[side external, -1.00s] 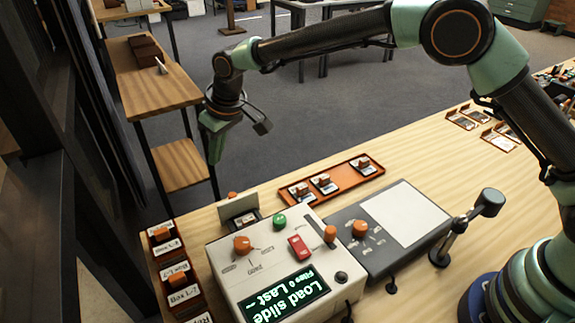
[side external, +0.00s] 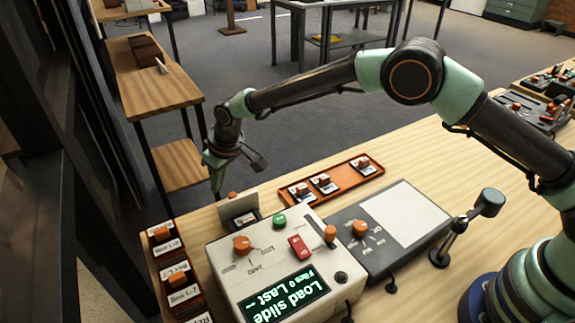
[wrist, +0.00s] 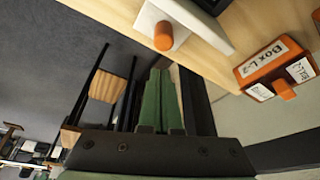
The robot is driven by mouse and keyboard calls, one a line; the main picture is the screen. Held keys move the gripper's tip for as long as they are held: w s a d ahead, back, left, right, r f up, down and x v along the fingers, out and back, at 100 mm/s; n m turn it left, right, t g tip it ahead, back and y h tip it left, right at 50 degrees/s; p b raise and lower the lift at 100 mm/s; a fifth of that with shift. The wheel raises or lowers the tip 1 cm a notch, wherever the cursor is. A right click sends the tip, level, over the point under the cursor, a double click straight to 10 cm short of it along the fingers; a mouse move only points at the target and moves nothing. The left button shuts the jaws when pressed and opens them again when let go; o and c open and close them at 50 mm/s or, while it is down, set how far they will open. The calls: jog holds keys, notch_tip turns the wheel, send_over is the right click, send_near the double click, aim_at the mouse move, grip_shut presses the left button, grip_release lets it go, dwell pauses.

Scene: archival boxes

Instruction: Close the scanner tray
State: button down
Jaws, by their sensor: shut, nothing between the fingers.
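The scanner (side external: 280,262) is a cream box on the bench; its screen reads "Load slide", "Files 0", "Last --". At its far side the tray sticks out, partly hidden behind an upright grey plate (side external: 238,207), with an orange knob (side external: 232,195) showing above. In the wrist view the light tray (wrist: 180,14) carries the orange knob (wrist: 163,36) at its outer end. My gripper (side external: 217,192) points down just left of the knob and beyond the bench edge. Its green fingers (wrist: 160,74) are together and empty, apart from the knob in the wrist view.
Labelled orange-handled boxes (side external: 180,283) line the bench's left edge; one reads "Box L-2" in the wrist view (wrist: 265,58). An orange slide rack (side external: 335,182) lies behind the scanner. A grey pad unit (side external: 395,230) stands on its right.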

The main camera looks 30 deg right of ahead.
aim_at(243, 220)
jog(key=shift+s+d, duration=0.25)
jog(key=shift+s, duration=0.3)
jog(key=shift+s+d, duration=0.25)
jog(key=shift+s, duration=0.3)
jog(key=s, duration=0.8)
jog(key=shift+s, duration=0.95)
jog(key=shift+f, duration=0.1)
